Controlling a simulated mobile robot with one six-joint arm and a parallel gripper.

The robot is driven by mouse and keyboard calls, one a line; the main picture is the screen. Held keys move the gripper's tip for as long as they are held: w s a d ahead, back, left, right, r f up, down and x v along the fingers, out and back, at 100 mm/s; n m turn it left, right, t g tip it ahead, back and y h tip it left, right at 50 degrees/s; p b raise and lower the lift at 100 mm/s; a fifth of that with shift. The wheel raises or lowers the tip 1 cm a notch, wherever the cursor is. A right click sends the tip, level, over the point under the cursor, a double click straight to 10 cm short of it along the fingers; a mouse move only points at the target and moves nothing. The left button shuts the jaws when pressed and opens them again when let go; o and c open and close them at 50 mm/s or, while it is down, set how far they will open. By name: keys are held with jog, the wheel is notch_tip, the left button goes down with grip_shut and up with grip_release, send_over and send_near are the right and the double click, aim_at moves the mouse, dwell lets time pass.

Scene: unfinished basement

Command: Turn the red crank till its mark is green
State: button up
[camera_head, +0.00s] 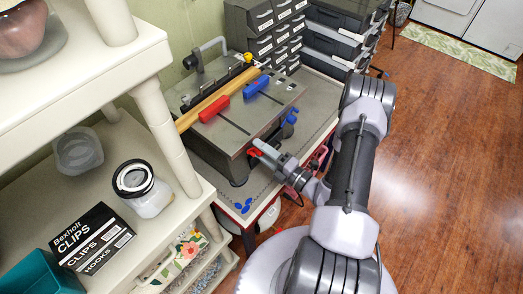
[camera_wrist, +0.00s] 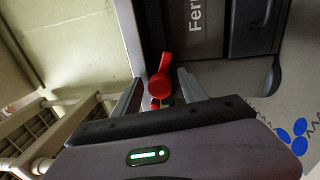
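The red crank (camera_wrist: 160,84) is in the wrist view, on the side of the grey machine (camera_wrist: 215,60). Its red arm and rounded end lie between the two fingers of my gripper (camera_wrist: 161,84). The fingers stand apart with a little room on both sides of the red part, so I see no clear grip. In the head view my gripper (camera_head: 262,152) is at the machine's front side, with a bit of the red crank (camera_head: 254,154) showing at its tip. The crank's mark is not visible in either view.
Blue pieces (camera_head: 243,206) lie on the bench. A cream shelf (camera_head: 150,90) stands close on the left.

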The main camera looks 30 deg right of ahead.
jog(key=p+v, duration=0.1)
jog(key=v, duration=1.6)
jog(key=shift+s, duration=0.25)
